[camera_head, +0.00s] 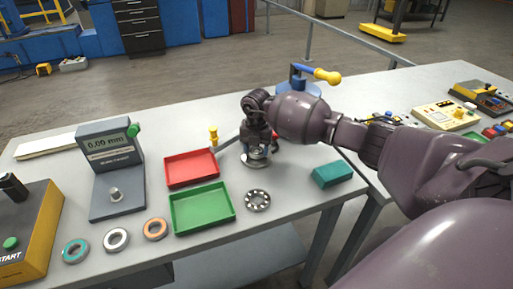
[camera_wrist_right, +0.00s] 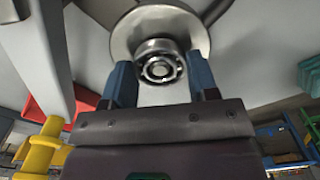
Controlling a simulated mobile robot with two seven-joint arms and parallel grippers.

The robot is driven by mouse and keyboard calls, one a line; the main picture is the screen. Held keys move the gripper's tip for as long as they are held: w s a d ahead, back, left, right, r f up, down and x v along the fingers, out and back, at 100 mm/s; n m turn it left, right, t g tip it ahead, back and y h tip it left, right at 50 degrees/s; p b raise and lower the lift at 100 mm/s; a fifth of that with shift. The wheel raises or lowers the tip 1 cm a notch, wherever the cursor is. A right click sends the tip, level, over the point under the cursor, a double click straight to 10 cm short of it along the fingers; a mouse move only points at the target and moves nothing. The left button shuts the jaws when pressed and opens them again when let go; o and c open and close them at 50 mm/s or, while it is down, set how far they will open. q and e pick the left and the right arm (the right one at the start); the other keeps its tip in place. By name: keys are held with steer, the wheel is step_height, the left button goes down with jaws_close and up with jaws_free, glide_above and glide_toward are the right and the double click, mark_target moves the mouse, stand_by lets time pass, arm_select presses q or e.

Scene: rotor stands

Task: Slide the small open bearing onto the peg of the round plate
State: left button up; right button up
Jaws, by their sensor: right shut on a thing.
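My right gripper (camera_head: 256,153) points down over the round plate (camera_head: 257,163) on the table. In the right wrist view, its two blue fingers (camera_wrist_right: 162,72) are shut on the small open bearing (camera_wrist_right: 149,78), one on each side. The bearing's balls show, and a round grey end, seemingly the peg, is in its hole. The bearing is in front of the middle of the shiny round plate (camera_wrist_right: 125,38). I cannot tell how far down the peg it sits. In the head view the gripper hides the bearing and peg. My left gripper is out of view.
A larger open bearing (camera_head: 257,200) lies in front of the plate, beside a green tray (camera_head: 202,209) and a red tray (camera_head: 191,168). Several coloured rings lie near a gauge (camera_head: 112,165). A yellow-handled press (camera_head: 322,75) stands behind; a teal block (camera_head: 332,174) lies right.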

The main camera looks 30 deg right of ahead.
steer(key=o, duration=1.3)
steer(key=shift+c, duration=0.2)
steer(key=shift+r, duration=0.15)
steer(key=shift+r+p, duration=2.25)
steer(key=shift+r, duration=0.95)
steer(key=shift+r+p, duration=0.45)
steer(key=shift+r, duration=0.15)
steer(key=shift+r+p, duration=0.4)
steer(key=shift+r, duration=0.15)
